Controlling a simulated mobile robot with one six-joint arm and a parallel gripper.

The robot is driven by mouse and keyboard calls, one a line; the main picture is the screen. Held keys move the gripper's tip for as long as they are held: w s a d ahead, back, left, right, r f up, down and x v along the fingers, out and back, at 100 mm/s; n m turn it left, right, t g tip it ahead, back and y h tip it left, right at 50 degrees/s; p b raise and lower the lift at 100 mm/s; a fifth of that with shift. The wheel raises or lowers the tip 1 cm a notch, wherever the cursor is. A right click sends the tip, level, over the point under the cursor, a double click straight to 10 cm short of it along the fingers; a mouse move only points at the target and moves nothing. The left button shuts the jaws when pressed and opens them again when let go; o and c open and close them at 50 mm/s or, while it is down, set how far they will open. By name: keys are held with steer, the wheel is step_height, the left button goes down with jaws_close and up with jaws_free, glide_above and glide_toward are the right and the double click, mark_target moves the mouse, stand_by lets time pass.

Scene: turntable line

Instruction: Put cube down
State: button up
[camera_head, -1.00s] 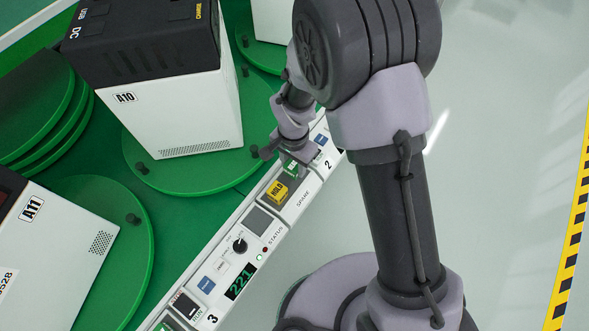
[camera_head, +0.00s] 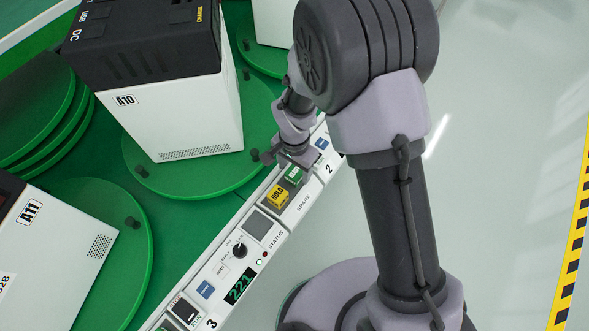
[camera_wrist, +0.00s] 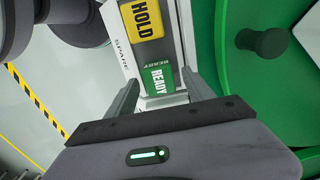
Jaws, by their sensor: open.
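The green READY cube (camera_head: 294,174) sits on the panel strip, in line with the yellow HOLD cube (camera_head: 277,193). In the wrist view the READY cube (camera_wrist: 158,80) shows a lettered top and side, with the HOLD cube (camera_wrist: 143,18) beyond it. My gripper (camera_head: 290,160) is at the READY cube's upper end in the head view. In the wrist view my gripper (camera_wrist: 161,83) is open, one finger on each side of the READY cube in the picture. Gaps show between the fingers and the cube, and nothing is held.
The white panel (camera_head: 268,232) carries a SPARE label, a dial and a 221 display. Green turntables (camera_head: 190,185) hold white-and-black boxes, including the A10 box (camera_head: 180,120). A dark peg (camera_wrist: 262,41) stands on the green disc. Grey floor (camera_head: 500,160) lies open at right.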

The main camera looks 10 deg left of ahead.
step_height(320, 180, up, 11)
steer(key=p, duration=0.4)
step_height(320, 180, up, 14)
steer(key=t+y, duration=0.1)
steer(key=t, duration=0.1)
glide_above(295, 172)
steer(key=d, duration=0.8)
steer(key=s+d+r+t+y, duration=0.1)
steer(key=s+d+r+t, duration=0.2)
steer(key=s+d+r, duration=0.8)
steer(key=shift+s+d+r+t, duration=0.15)
steer(key=shift+s+r+t, duration=0.25)
steer(key=shift+s, duration=0.3)
